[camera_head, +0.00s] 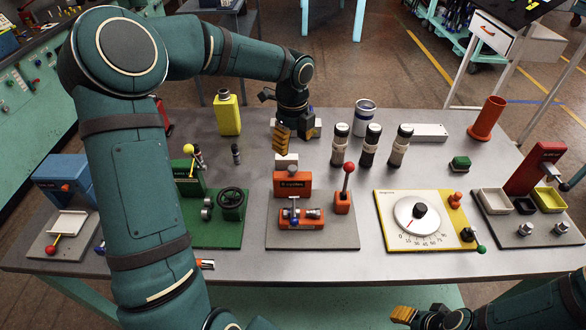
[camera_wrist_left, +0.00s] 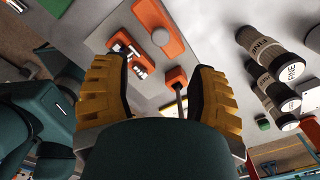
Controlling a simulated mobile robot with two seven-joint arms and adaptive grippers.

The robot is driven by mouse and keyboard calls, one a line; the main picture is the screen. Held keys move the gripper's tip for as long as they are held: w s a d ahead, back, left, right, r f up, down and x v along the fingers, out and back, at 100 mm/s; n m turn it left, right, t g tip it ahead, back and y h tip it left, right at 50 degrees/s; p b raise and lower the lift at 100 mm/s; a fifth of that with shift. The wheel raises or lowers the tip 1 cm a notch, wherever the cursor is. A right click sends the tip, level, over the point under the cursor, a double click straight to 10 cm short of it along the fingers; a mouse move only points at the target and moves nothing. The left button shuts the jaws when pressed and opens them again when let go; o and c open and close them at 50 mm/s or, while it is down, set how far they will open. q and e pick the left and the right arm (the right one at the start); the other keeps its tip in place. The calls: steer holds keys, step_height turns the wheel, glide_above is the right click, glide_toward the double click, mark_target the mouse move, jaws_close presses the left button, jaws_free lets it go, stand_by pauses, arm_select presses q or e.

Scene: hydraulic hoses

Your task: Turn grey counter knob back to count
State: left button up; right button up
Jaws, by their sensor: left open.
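The orange counter box (camera_head: 292,187), marked with "cycles" lettering, stands on a grey plate in the middle of the table. Its grey knob (camera_head: 292,172) sits at the top. In the left wrist view the knob (camera_wrist_left: 160,37) shows as a round grey disc on the orange box (camera_wrist_left: 158,22), beyond the fingertips. My left gripper (camera_head: 283,142) points down behind the counter, apart from the knob. Its yellow fingers (camera_wrist_left: 159,70) are open with nothing between them. My right gripper (camera_head: 418,316) is at the bottom edge, partly cut off; its opening is unclear.
An orange clamp fixture (camera_head: 301,216) and a red-knobbed lever (camera_head: 346,183) share the plate with the counter. Several dark-capped canisters (camera_head: 369,147) stand to the right of my left gripper. A green press stand (camera_head: 222,222) is left, a dial board (camera_head: 400,243) right.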

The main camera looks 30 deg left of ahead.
mark_target(293, 168)
arm_select(q)
step_height(293, 168, down, 10)
steer(key=shift+b, duration=0.7)
jaws_close()
